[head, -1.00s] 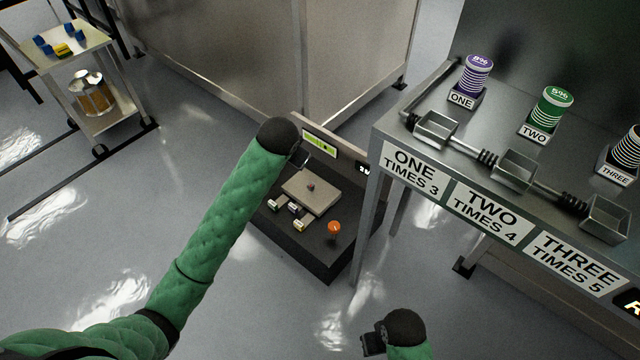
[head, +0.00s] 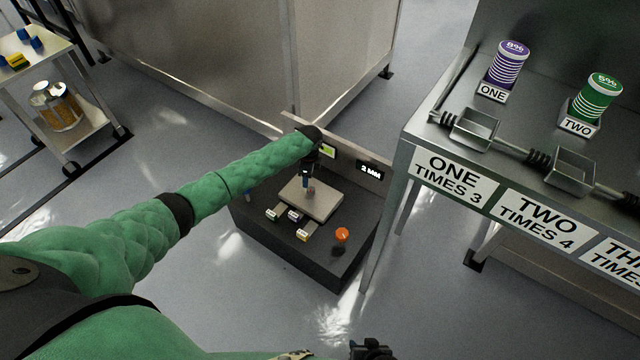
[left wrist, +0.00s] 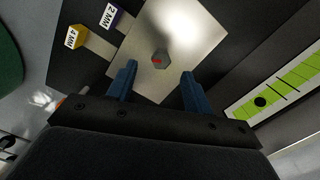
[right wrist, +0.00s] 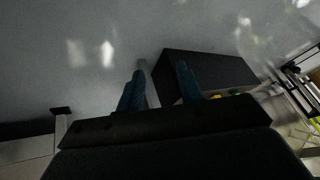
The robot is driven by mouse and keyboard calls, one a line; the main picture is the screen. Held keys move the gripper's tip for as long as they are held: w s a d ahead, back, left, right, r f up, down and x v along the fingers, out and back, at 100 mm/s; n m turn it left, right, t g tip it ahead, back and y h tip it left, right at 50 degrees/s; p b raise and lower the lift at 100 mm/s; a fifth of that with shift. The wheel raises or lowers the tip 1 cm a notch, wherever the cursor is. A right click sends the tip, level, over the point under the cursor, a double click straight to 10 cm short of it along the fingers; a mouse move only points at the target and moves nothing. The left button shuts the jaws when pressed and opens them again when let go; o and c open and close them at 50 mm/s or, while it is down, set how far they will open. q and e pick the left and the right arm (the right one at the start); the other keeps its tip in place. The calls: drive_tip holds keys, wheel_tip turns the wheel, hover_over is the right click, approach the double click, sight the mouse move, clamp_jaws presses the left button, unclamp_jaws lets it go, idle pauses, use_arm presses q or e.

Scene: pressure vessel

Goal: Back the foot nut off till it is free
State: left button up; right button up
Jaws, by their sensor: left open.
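The foot nut is a grey hexagonal nut (left wrist: 161,59) with a red mark on top. It sits on a pale metal plate (left wrist: 178,25), and the plate (head: 325,203) also shows on the dark low box in the head view. My left gripper (left wrist: 159,85) is open, its two blue fingers pointing toward the nut with nothing between them. In the head view my left gripper (head: 306,180) is over the plate, partly covering the nut. My right gripper (right wrist: 160,82) is open and empty; in the head view it shows at the bottom edge (head: 371,348).
The dark box (head: 295,256) carries tags, including 2 MM (left wrist: 113,16) and 4 MM (left wrist: 76,37), and an orange knob (head: 342,234). A yellow-green gauge (left wrist: 290,84) stands behind. A steel bench (head: 412,134) with cans and trays is right; a trolley (head: 72,138) is left. Open floor lies in front.

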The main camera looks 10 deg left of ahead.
sight(311, 189)
use_arm(q)
drive_tip(key=m, duration=0.2)
drive_tip(key=d+m, duration=0.1)
drive_tip(key=shift+w+f+h, duration=0.15)
drive_tip(key=shift+w+h, duration=0.1)
drive_tip(key=shift+h, duration=0.15)
drive_tip(key=shift+m, duration=0.8)
drive_tip(key=shift+f+b, duration=0.5)
drive_tip(key=shift+f, duration=3.45)
use_arm(e)
drive_tip(key=shift+w+a+r+t, duration=0.1)
drive_tip(key=shift+w+r+t, duration=0.1)
drive_tip(key=shift+w+t, duration=0.45)
drive_tip(key=shift+w+a+r+t, duration=0.1)
drive_tip(key=shift+w+r+t, duration=0.1)
drive_tip(key=shift+w+t, duration=0.4)
use_arm(q)
drive_tip(key=shift+c, duration=0.4)
use_arm(e)
drive_tip(key=shift+w, duration=0.15)
use_arm(q)
drive_tip(key=c, duration=0.9)
